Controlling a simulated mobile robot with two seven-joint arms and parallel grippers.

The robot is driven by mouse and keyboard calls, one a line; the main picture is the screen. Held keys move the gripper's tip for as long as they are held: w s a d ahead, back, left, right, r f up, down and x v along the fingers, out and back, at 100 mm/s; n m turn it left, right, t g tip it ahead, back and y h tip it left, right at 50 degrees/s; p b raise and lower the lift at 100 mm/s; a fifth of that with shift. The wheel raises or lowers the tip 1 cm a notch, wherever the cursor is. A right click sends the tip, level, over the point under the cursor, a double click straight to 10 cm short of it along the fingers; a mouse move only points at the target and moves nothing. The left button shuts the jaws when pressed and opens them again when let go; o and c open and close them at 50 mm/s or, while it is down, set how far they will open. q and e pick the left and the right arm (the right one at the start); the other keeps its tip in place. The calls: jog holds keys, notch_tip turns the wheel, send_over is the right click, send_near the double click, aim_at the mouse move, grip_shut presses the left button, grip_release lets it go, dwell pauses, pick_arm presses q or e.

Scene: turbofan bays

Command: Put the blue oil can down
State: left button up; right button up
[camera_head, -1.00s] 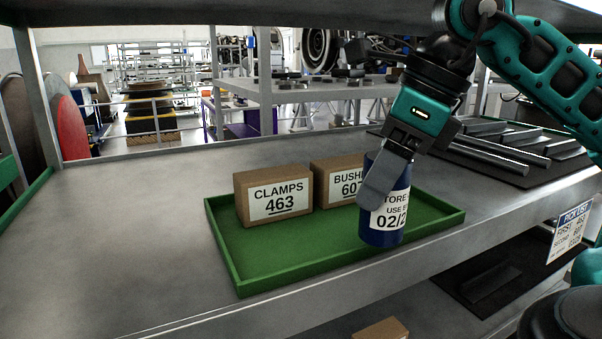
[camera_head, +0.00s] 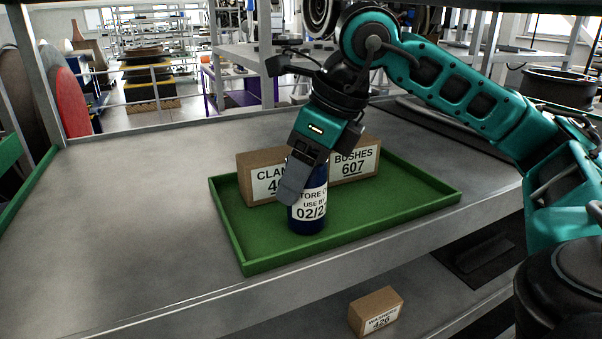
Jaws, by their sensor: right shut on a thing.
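The blue oil can (camera_head: 307,224) is upright over the green tray (camera_head: 340,224), in front of two boxes. A white label with "USE BY" faces me. My right gripper (camera_head: 301,182) is shut on the can from above, one finger across the near left side of its label. I cannot tell whether the can's base touches the tray floor. My left gripper is not in view.
A CLAMPS box (camera_head: 256,180), partly hidden by my gripper, and a BUSHES box (camera_head: 358,163) stand at the tray's back. Bare tray floor lies right of the can. The grey shelf (camera_head: 130,220) is clear on the left. A small box (camera_head: 377,311) sits on the lower shelf.

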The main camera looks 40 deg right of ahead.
jog(key=shift+f, duration=0.2)
jog(key=o, duration=1.2)
jog(key=shift+r, duration=0.3)
jog(key=v, duration=0.2)
jog(key=shift+r, duration=0.3)
jog(key=s+d+b, duration=0.1)
jog(key=s, duration=0.2)
jog(key=s+d+b, duration=0.2)
jog(key=s, duration=0.1)
jog(key=s+d+b, duration=0.1)
jog(key=s+d, duration=0.1)
jog(key=s, duration=0.1)
jog(key=shift+s+f+b, duration=0.1)
jog(key=shift+s+b, duration=0.25)
jog(key=shift+s+d, duration=0.3)
jog(key=shift+s, duration=0.35)
